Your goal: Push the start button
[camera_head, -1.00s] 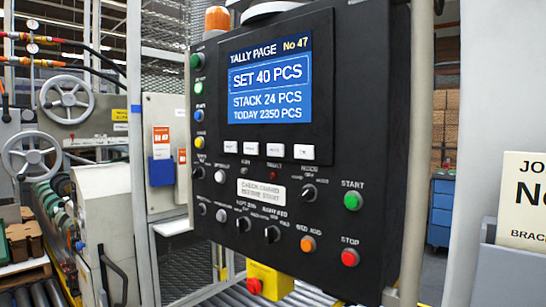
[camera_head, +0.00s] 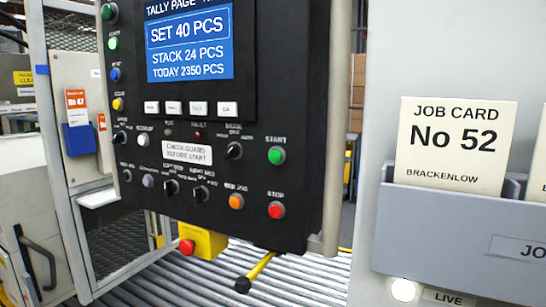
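The green start button (camera_head: 276,155) is on the right side of the black control panel (camera_head: 225,120), under the label START. The red stop button (camera_head: 277,210) is below it, under the label STOP. The blue screen (camera_head: 190,45) reads SET 40 PCS, STACK 24 PCS, TODAY 2350 PCS; its top line is cut off. My gripper is not in view.
A job card (camera_head: 455,145) reading No 52, BRACKENLOW, stands in a grey holder (camera_head: 450,230) at right. A yellow box with a red button (camera_head: 203,244) and a black-knobbed yellow lever (camera_head: 258,272) are below the panel. Rollers (camera_head: 175,270) run underneath.

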